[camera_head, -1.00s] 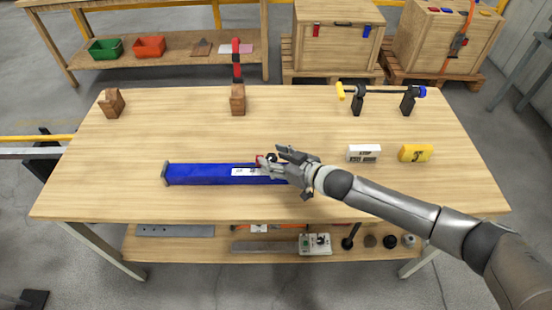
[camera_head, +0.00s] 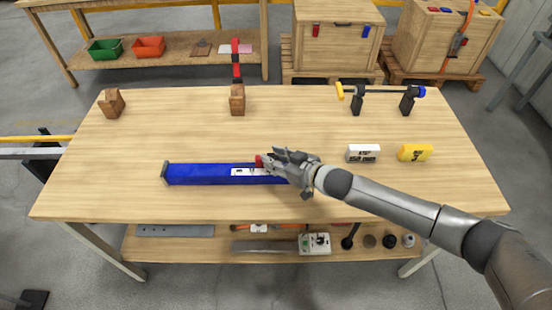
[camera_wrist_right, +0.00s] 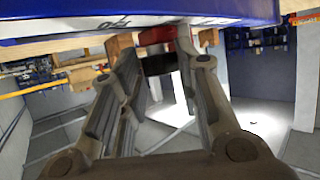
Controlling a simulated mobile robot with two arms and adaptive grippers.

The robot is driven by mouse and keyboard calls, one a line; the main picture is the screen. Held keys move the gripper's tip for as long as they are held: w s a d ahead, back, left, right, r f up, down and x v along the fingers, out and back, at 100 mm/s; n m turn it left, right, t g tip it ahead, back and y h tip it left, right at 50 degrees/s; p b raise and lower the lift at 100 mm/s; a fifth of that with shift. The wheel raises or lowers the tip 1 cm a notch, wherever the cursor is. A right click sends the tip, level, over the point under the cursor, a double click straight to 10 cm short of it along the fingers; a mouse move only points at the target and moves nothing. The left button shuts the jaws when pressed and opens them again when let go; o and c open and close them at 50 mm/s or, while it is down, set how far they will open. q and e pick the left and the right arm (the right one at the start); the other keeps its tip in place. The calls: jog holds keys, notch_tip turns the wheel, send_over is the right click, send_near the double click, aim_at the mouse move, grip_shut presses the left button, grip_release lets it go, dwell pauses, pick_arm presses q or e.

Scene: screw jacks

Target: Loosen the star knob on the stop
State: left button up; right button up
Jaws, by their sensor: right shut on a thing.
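A long blue beam (camera_head: 200,174) lies across the front middle of the table. A white scale strip (camera_head: 241,172) is on its upper side. The small red stop (camera_head: 259,161) is at the beam, just left of my right gripper (camera_head: 268,160), which hides part of it. In the right wrist view the red stop (camera_wrist_right: 157,35) shows at the beam's edge (camera_wrist_right: 190,14). A dark star knob (camera_wrist_right: 159,65) sits between the two fingers of my right gripper (camera_wrist_right: 160,58). The gripper is shut on this knob. Its lobes are too small to make out. My left gripper is not in view.
A white block (camera_head: 363,153) and a yellow block (camera_head: 415,153) stand right of the gripper. A bar on black holders (camera_head: 380,93) and two wooden blocks, one here (camera_head: 237,100), are at the back.

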jog(key=shift+s+a+n+g+y, duration=0.1)
jog(key=shift+a+n+g+y, duration=0.05)
jog(key=shift+n+g+y, duration=0.65)
jog(key=shift+n+g, duration=0.1)
jog(key=shift+n, duration=0.1)
jog(key=shift+w+d+n+g+y+b, duration=0.2)
jog(key=shift+w+n+g+y+b, duration=0.2)
jog(key=shift+n+g+y+b, duration=0.45)
jog(key=shift+w+f+n+g+b, duration=0.15)
jog(key=shift+n+g+b, duration=0.3)
jog(key=shift+n+g, duration=0.3)
jog(key=n+g+b, duration=0.1)
jog(key=g+b, duration=0.1)
jog(key=b, duration=0.1)
jog(key=n+g+b, duration=0.1)
jog(key=n+b, duration=0.1)
jog(key=b, duration=0.1)
jog(key=n+g+b, duration=0.1)
jog(key=g+b, duration=0.1)
jog(key=b, duration=0.1)
jog(key=shift+w+d+f+n+g+y+b, duration=0.1)
jog(key=shift+w+d+n+g+y+b, duration=0.05)
jog(key=shift+w+n+g+y+b, duration=0.2)
jog(key=shift+r+n+g+b, duration=0.2)
jog(key=shift+n+g+b, duration=0.15)
jog(key=shift+b, duration=0.5)
jog(key=shift+d, duration=0.1)
jog(key=o, duration=1)
